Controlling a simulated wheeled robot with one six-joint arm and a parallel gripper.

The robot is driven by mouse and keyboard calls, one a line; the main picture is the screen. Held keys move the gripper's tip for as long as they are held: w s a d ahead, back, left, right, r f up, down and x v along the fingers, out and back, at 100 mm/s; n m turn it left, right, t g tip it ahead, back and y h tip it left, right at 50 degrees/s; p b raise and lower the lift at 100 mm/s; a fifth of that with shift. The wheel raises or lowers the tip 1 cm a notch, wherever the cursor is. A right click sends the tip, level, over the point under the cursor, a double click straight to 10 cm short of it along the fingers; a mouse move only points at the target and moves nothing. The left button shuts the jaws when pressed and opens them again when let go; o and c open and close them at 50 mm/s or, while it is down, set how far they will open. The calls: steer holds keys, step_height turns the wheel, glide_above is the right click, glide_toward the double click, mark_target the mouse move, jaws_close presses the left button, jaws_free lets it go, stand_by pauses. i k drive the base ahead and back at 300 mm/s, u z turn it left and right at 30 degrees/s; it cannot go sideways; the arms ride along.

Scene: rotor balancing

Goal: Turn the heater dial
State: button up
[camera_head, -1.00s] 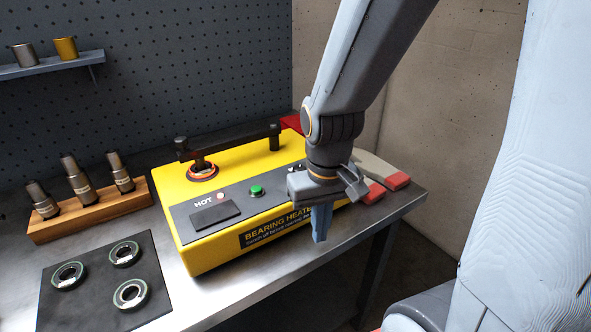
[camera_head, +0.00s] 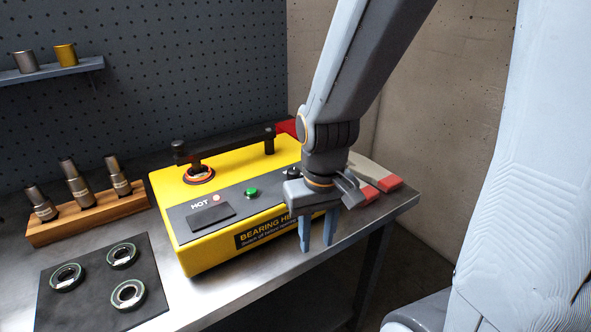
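The yellow bearing heater (camera_head: 215,250) stands on the metal bench, with a dark control panel on its sloping front. The panel carries a green button (camera_head: 251,193), a small pinkish lamp (camera_head: 216,197) by the word HOT, and a dark display (camera_head: 211,217). A black dial (camera_head: 292,173) shows at the panel's right end, partly hidden by my gripper. My gripper (camera_head: 318,248) points down in front of the heater's right front. Its two blue fingers are apart with nothing between them. The fingers hide part of the heater's label.
A wooden block (camera_head: 88,220) with several dark tools stands left of the heater. A black mat (camera_head: 75,305) holds three bearing rings. Red-and-grey gloves (camera_head: 375,180) lie right of the heater. A pegboard with a shelf (camera_head: 45,73) stands behind.

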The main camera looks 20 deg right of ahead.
mark_target(293, 172)
steer(key=k, duration=1.2)
steer(key=z, duration=0.7)
steer(key=i, duration=1.25)
steer(key=u, duration=0.65)
